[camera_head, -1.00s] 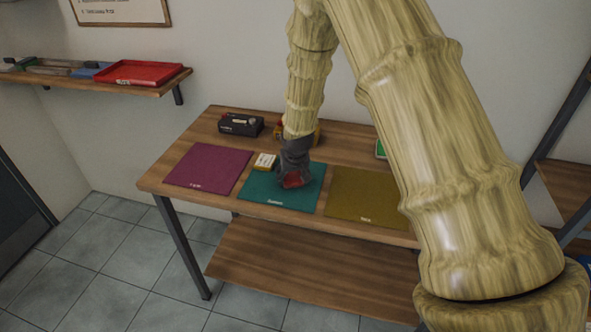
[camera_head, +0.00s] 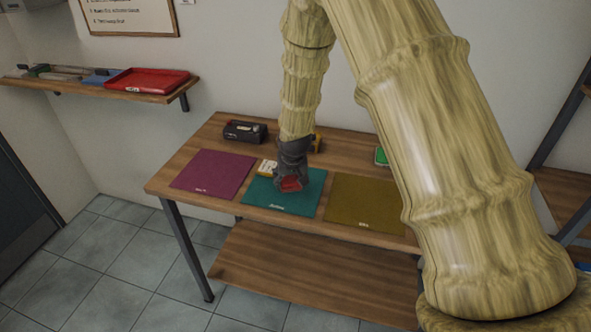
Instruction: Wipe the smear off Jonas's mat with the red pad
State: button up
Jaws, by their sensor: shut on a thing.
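The teal mat (camera_head: 310,203) lies in the middle of the table, with a small label at its front edge that is too blurred to read surely. My gripper (camera_head: 290,180) is over this mat and is shut on the red pad (camera_head: 290,185). The pad is low at the mat's surface; I cannot tell whether it touches. No smear shows on the visible part of the mat; the gripper and pad hide its middle. A purple mat (camera_head: 213,172) lies to the left and an olive mat (camera_head: 362,203) to the right.
A black box (camera_head: 244,132) stands at the table's back left. A small white and yellow item (camera_head: 267,167) is at the teal mat's back edge. A green item (camera_head: 381,156) is partly hidden by my arm. A wall shelf (camera_head: 160,97) holds a red tray (camera_head: 148,79).

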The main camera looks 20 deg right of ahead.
jog(key=shift+a+r+p, duration=0.1)
jog(key=shift+r+p, duration=0.5)
jog(key=shift+r, duration=0.9)
